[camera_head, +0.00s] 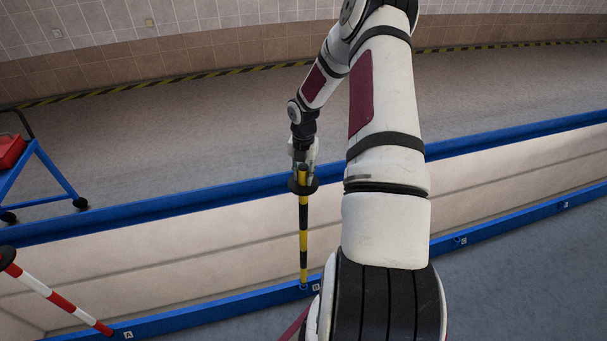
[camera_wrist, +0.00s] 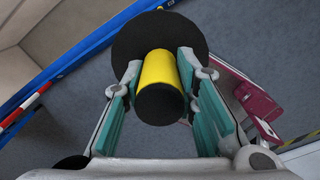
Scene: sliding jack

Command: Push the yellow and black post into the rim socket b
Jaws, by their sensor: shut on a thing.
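The yellow and black post (camera_head: 303,240) stands about upright in the head view, with a black disc around it near its top. I cannot tell how deep the end sits in the socket. My gripper (camera_head: 303,160) is at the post's top, above the disc. In the wrist view my gripper (camera_wrist: 157,78) has its teal-padded fingers on both sides of the post's yellow and black top (camera_wrist: 158,80), shut on it. The socket is hidden in the wrist view.
A red and white post (camera_head: 60,297) with a black disc leans at the left near label A. More labelled spots lie along the near blue rim (camera_head: 400,259) to the right. The far blue rim (camera_head: 150,213) runs behind the post. A blue trolley (camera_head: 40,165) stands at the left.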

